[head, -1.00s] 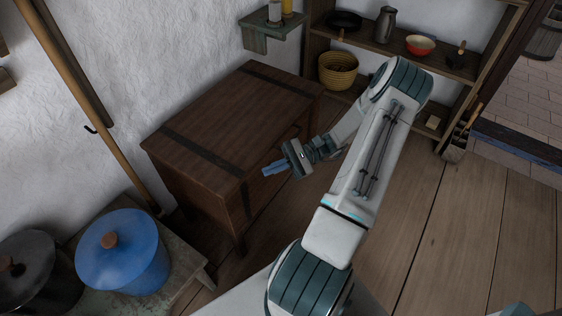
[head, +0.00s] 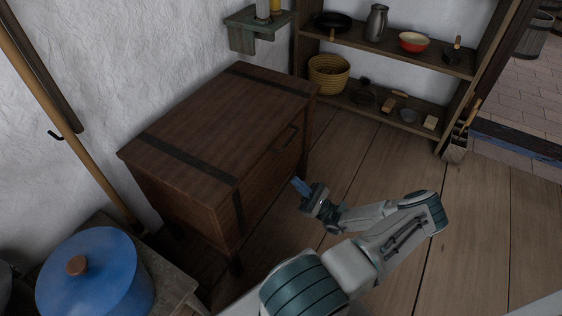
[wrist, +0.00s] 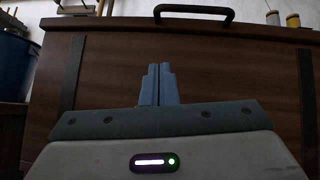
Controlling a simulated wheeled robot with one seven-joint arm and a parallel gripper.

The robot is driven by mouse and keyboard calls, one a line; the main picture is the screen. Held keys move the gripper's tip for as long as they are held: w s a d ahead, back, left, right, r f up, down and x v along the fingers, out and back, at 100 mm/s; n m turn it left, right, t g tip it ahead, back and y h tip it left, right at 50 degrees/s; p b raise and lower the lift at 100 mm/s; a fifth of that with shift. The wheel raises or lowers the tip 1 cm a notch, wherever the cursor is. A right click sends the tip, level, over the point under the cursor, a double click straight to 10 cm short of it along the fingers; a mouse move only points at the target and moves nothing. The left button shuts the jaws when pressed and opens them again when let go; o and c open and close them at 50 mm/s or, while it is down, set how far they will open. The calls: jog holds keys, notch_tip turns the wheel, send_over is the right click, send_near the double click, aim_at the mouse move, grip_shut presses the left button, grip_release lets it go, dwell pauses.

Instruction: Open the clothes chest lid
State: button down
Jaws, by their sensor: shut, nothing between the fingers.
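The clothes chest (head: 222,122) is dark brown wood with two dark straps, and stands against the white wall. Its lid (head: 215,113) is shut. A dark bar handle (head: 287,139) sits on the front near the lid's edge; in the wrist view the handle (wrist: 194,13) is at the top, above and beyond the fingers. My gripper (head: 299,185) is in front of the chest, lower than the handle and apart from it. In the wrist view the blue fingers of my gripper (wrist: 159,85) are together, empty, pointing at the chest's front face (wrist: 230,75).
A blue lidded pot (head: 95,280) stands on a low bench at the lower left. A wooden pole (head: 70,120) leans on the wall. A shelf (head: 400,55) with pans and a basket (head: 328,74) is at the back. The floor (head: 480,230) to the right is clear.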

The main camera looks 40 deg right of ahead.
aim_at(272, 151)
jog(key=shift+w+a+r+b, duration=0.4)
jog(key=shift+w+a+r, duration=0.25)
jog(key=shift+r, duration=0.95)
jog(key=shift+w+a+r+b, duration=0.45)
jog(key=shift+w+r, duration=0.45)
jog(key=shift+r, duration=0.7)
jog(key=shift+w+a+r+b, duration=0.3)
jog(key=shift+w+a+r, duration=0.4)
jog(key=shift+r, duration=0.9)
jog(key=shift+d, duration=0.1)
